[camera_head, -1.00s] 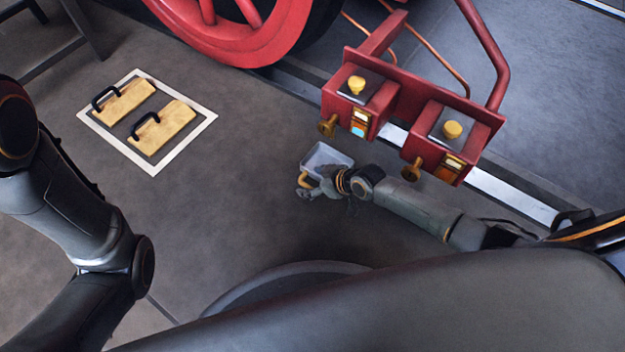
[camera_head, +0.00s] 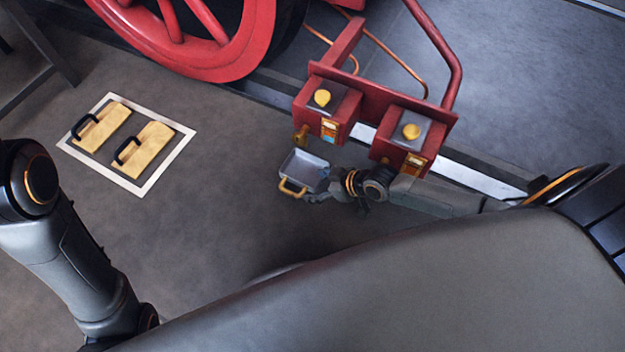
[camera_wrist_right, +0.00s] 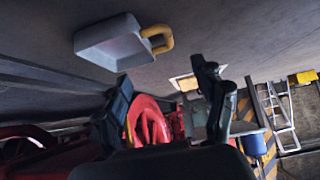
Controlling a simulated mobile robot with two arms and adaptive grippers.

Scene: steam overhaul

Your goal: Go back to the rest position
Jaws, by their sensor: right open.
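My right gripper (camera_head: 316,197) is open and empty, beside a grey tray (camera_head: 303,165) with a yellow handle (camera_head: 292,188). In the right wrist view, my right gripper's two fingers (camera_wrist_right: 165,92) stand spread with nothing between them. The tray (camera_wrist_right: 105,42) and its yellow handle (camera_wrist_right: 160,38) lie apart from the fingers there, toward the top of that picture. My left arm comes in at the left of the head view, but its gripper is outside the picture.
A red beam (camera_head: 385,92) carries two red boxes with yellow knobs (camera_head: 322,97) close above my right forearm. A red wheel (camera_head: 232,62) stands behind. Two wooden blocks with black handles (camera_head: 148,147) lie inside a white floor frame (camera_head: 184,143). Floor between frame and tray is clear.

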